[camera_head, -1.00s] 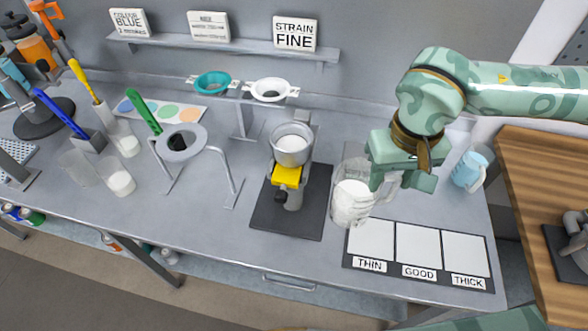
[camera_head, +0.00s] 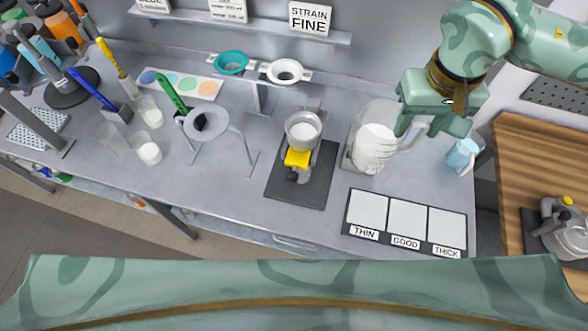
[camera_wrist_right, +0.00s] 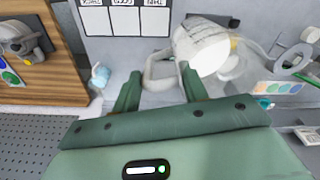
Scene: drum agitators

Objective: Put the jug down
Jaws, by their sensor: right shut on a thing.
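The clear jug (camera_head: 373,148) with white liquid is at the right part of the grey table, behind the THIN square and right of the dark mat. My right gripper (camera_head: 412,128) is shut on the jug's handle, to the right of its body. In the right wrist view the jug (camera_wrist_right: 203,48) is upper right, and its handle (camera_wrist_right: 157,72) passes between the fingers of my right gripper (camera_wrist_right: 160,92). The jug looks about upright. I cannot tell whether its base touches the table. My left gripper is not in view.
A metal cup on a stand (camera_head: 303,130) is on the dark mat (camera_head: 318,180) close left of the jug. The panel with white squares (camera_head: 406,218) lies in front. A light-blue mug (camera_head: 462,155) stands to the right. A shelf (camera_head: 270,30) is behind.

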